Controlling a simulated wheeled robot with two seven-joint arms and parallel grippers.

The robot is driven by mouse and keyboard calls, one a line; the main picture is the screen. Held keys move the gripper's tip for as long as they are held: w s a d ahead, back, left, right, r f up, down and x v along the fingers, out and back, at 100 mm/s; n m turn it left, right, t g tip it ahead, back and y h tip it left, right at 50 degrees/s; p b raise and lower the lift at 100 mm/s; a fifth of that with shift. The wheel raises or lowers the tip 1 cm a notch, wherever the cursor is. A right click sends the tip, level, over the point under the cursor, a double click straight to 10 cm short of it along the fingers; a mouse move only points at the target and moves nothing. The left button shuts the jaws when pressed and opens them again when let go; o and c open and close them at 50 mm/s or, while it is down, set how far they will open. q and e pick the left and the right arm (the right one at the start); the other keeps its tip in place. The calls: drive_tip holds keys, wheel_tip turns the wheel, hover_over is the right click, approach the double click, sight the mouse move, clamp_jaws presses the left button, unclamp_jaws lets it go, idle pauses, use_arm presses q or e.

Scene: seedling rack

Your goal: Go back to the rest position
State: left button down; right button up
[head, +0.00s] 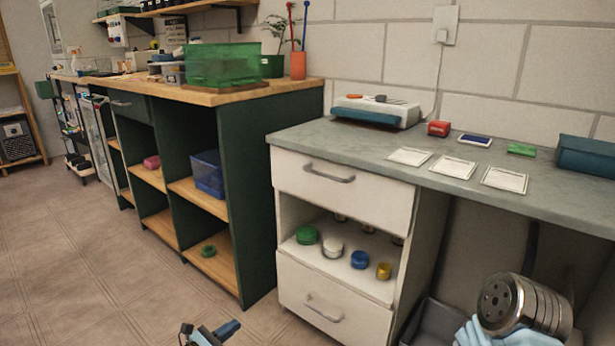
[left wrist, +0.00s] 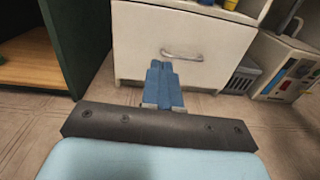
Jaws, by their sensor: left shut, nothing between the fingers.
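My left gripper (head: 215,333) shows at the bottom edge of the head view, low over the tiled floor, in front of the white cabinet. In the left wrist view its two blue fingers (left wrist: 162,84) are together with nothing between them. They point toward the white cabinet's lower drawer (left wrist: 172,50), and the drawer handle lies just beyond the fingertips in the picture. The gripper looks apart from the drawer. My right gripper is not in view.
The white cabinet (head: 341,195) has shut drawers and an open shelf with several coloured jars. A grey worktop (head: 350,148) carries cards and small boxes. A dark green shelf unit (head: 262,190) stands left of it. A grey bin (head: 436,325) sits below the worktop. Floor (head: 90,270) at left is clear.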

use_arm(q)
drive_tip(key=s+d+f+m+g+p, duration=0.1)
drive_tip(key=s+d+f+m+g, duration=0.2)
drive_tip(key=s+d+m+g, duration=0.3)
drive_tip(key=s+d+f+m+g+p, duration=0.2)
drive_tip(key=s+d+m+g, duration=0.2)
drive_tip(key=s+d, duration=0.45)
drive_tip(key=s+a+r+m+g+y+p, duration=0.1)
drive_tip(key=s+a+m+y+p, duration=0.1)
drive_tip(key=s+m, duration=0.5)
drive_tip(key=s+a+r+m+g+y+p, duration=0.1)
drive_tip(key=s+a+m+y+p, duration=0.1)
drive_tip(key=s+m+y, duration=0.3)
drive_tip(key=s+m, duration=0.3)
drive_tip(key=s, duration=0.2)
drive_tip(key=shift+s+a+m+g+y, duration=0.15)
drive_tip(key=shift+s+m+g+y, duration=0.15)
